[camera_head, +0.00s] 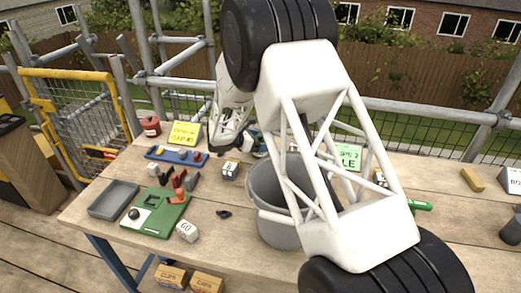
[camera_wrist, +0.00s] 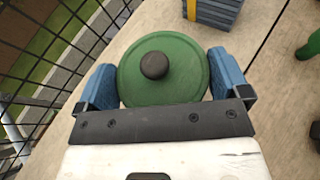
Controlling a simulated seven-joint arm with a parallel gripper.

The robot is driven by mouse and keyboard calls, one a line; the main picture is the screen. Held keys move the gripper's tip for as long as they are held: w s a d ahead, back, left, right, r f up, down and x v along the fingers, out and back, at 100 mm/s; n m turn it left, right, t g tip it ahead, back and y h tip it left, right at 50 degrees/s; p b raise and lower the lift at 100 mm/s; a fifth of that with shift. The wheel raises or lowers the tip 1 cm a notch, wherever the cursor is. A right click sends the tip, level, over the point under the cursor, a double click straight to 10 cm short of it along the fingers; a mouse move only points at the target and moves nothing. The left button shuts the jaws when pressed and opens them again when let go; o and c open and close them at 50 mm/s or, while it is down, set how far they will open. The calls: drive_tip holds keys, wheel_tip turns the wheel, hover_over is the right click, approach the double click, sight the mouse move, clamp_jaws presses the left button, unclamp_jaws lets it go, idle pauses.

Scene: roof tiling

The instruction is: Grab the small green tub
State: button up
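The small green tub (camera_wrist: 180,85) shows in the wrist view from above as a round green lid with a black knob. It lies between the two blue fingers of my gripper (camera_wrist: 160,75). The fingers stand wide apart, one on each side, very close to the rim; I cannot tell whether they touch it. The tub's sides are hidden under the lid. In the head view my gripper (camera_head: 247,140) is low over the back of the table, partly hidden by my arm, and only a bit of green shows there.
A grey bucket (camera_head: 275,225) stands close in front of my gripper. A blue box with a yellow strip (camera_wrist: 213,10) is near the tub. A blue tray (camera_head: 176,156), a green board (camera_head: 155,212) and a grey tray (camera_head: 114,199) lie to the left. Railings run behind the table.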

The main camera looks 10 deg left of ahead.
sight(259, 136)
drive_tip(key=shift+c, duration=0.8)
drive_tip(key=shift+r, duration=0.1)
drive_tip(key=shift+r, duration=0.8)
wheel_tip(259, 136, up, 2)
drive_tip(key=s+d, duration=0.3)
drive_tip(key=s, duration=0.4)
drive_tip(key=s+d+r, duration=0.1)
drive_tip(key=s+d, duration=0.3)
drive_tip(key=s, duration=0.3)
drive_tip(key=shift+s, duration=0.15)
drive_tip(key=shift+r, duration=0.1)
